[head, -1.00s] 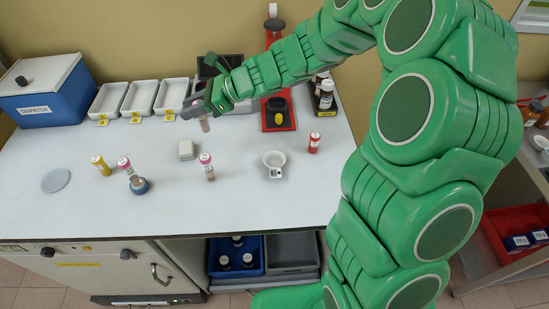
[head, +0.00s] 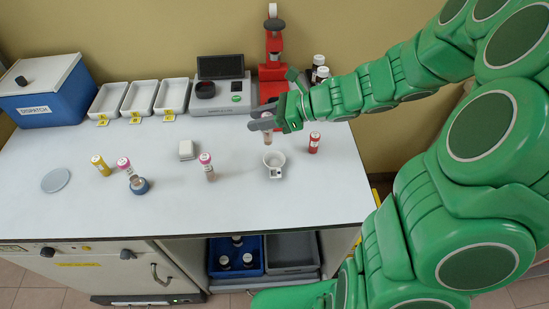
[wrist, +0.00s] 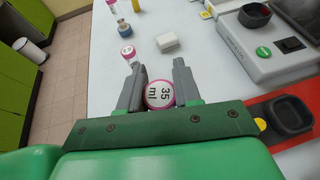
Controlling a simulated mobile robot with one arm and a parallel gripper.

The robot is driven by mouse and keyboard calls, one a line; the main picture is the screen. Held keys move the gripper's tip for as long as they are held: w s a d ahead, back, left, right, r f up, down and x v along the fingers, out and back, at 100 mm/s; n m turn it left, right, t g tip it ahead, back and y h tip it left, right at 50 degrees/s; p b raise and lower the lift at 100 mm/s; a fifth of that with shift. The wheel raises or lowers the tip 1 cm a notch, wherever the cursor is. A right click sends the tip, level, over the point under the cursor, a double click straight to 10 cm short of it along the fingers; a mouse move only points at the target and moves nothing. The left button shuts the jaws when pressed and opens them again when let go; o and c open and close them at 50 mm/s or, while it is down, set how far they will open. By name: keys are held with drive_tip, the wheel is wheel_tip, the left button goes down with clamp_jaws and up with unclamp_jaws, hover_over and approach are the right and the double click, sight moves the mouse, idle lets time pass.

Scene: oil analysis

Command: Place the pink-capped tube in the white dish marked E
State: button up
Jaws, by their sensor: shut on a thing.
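My gripper (head: 262,118) is shut on a pink-capped tube (head: 267,138), whose cap reads "35 ml" in the wrist view (wrist: 159,94). It holds the tube upright just above and behind a small round white dish (head: 274,170). The dish bears a small mark that I cannot read in the head view. A second pink-capped tube (head: 207,167) stands on the table to the left.
A red-capped tube (head: 314,143) stands right of the dish. A yellow tube (head: 101,165), a grey disc (head: 56,180) and a white block (head: 187,150) lie left. Yellow-tagged trays (head: 140,97), a grey instrument (head: 222,98) and a red stand (head: 273,70) line the back. The front middle is clear.

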sight(272, 142)
drive_tip(key=shift+s+d, duration=0.45)
drive_tip(key=shift+d, duration=0.4)
drive_tip(key=shift+f, duration=4)
drive_tip(key=shift+f, duration=0.15)
drive_tip(key=o, duration=1)
drive_tip(key=shift+o, duration=0.2)
